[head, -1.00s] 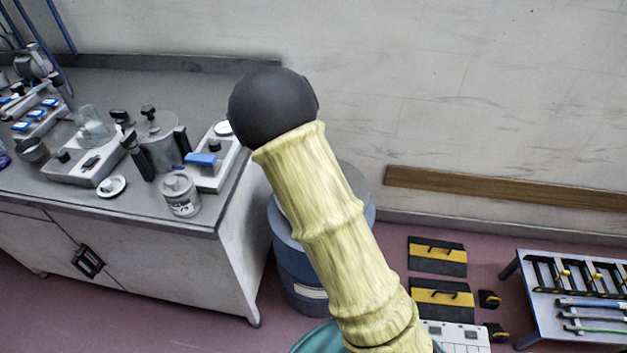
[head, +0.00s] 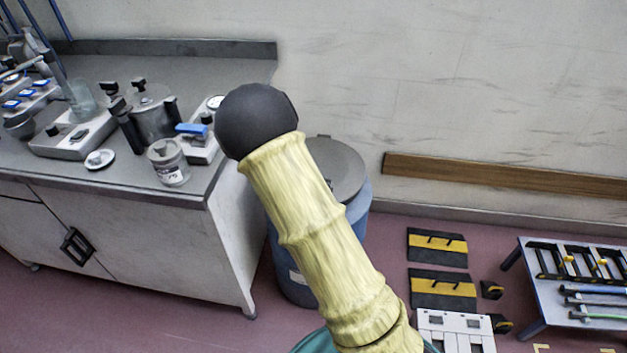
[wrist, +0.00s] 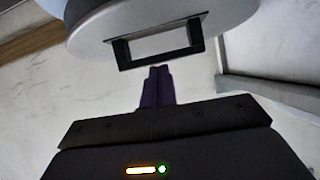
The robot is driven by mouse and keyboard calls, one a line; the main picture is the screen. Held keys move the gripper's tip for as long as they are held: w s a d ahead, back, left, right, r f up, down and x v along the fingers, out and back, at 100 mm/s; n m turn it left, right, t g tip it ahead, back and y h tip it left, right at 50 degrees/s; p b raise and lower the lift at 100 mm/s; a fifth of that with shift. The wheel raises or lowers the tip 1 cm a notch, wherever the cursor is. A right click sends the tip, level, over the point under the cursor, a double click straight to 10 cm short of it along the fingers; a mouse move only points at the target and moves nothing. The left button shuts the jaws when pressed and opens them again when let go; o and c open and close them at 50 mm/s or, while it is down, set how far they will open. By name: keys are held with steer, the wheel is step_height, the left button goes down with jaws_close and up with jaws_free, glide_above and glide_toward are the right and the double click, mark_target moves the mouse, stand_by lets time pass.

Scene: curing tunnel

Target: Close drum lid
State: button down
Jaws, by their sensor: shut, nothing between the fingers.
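The blue drum (head: 357,215) stands on the floor beyond my arm, just right of the bench, with my arm covering much of it. Its round grey lid (head: 340,165) shows at the drum's top; whether it sits flush cannot be told. In the wrist view a pale round part, which looks like the lid (wrist: 185,18), fills the top, with a black rectangular handle (wrist: 158,60) at its edge. My gripper (wrist: 158,72) is shut and empty, its fingertips just below the handle in that picture. Contact is not clear. My gripper is hidden in the head view.
A grey bench (head: 215,185) with a metal pot (head: 153,115), a jar (head: 168,162) and instruments stands left of the drum. Black-yellow cases (head: 440,288) and a low rack (head: 580,280) are on the right. A wooden rail (head: 500,180) runs along the wall.

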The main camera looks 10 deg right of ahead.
steer(key=shift+s+a+f+g, duration=0.15)
steer(key=shift+s+a+f, duration=0.15)
steer(key=shift+f, duration=0.35)
steer(key=shift+s+a+f+g, duration=0.15)
steer(key=shift+s+f, duration=0.2)
steer(key=shift+f, duration=0.3)
step_height(320, 180, up, 6)
steer(key=w+p, duration=0.1)
steer(key=p, duration=0.3)
steer(key=s+a+f+b, duration=0.1)
steer(key=s+a+f, duration=0.1)
steer(key=s, duration=0.6)
steer(key=shift+s+a+f+b, duration=0.25)
steer(key=shift+a+f+b, duration=0.1)
steer(key=shift+a+f, duration=0.05)
